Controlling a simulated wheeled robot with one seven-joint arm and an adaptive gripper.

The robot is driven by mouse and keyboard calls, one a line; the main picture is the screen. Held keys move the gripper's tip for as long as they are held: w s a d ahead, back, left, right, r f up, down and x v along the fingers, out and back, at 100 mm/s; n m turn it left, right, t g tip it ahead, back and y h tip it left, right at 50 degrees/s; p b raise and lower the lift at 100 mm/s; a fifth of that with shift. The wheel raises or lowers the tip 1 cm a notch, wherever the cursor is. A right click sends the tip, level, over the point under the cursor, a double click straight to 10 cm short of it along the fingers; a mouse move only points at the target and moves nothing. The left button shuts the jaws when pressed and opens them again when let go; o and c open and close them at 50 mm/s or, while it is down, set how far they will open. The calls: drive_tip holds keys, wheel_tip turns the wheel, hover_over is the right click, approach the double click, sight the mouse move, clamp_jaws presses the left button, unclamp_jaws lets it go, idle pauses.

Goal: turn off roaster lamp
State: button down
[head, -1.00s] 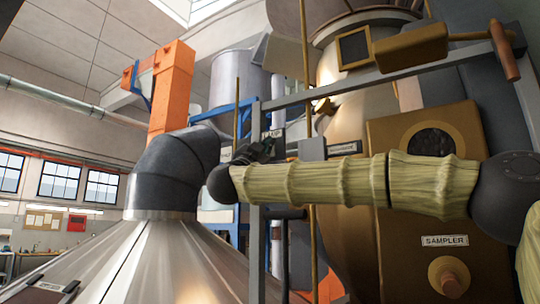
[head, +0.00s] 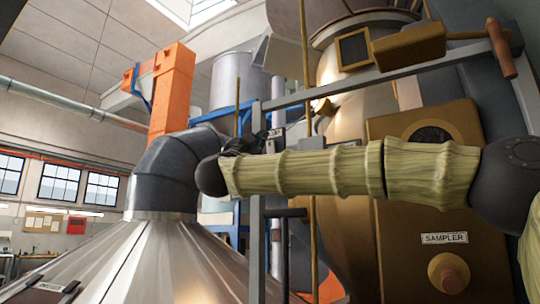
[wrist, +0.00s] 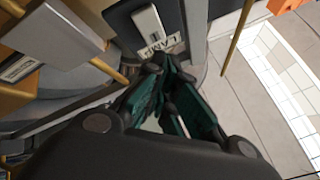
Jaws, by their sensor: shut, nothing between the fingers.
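The lamp switch (wrist: 150,22) is a pale rocker on a dark plate at the top of the wrist view. A label reading LAMP (wrist: 163,45) sits just below it. My gripper (wrist: 165,65) is shut and empty, with its fingertips just below the label. I cannot tell whether they touch the plate. In the head view my gripper (head: 243,142) is small and dark at the end of my arm, beside the lamp panel (head: 275,134), which my arm partly hides.
A grey box (wrist: 52,32) and a brass rod (wrist: 238,35) flank the switch plate in the wrist view. In the head view, the brass sampler housing (head: 425,200), a grey frame post (head: 257,250) and a steel cone (head: 140,262) stand close around my arm.

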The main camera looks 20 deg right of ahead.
drive_tip(key=shift+s+a+r, duration=0.2)
drive_tip(key=shift+s+a, duration=0.65)
drive_tip(key=shift+a, duration=0.2)
drive_tip(key=shift+d, duration=0.1)
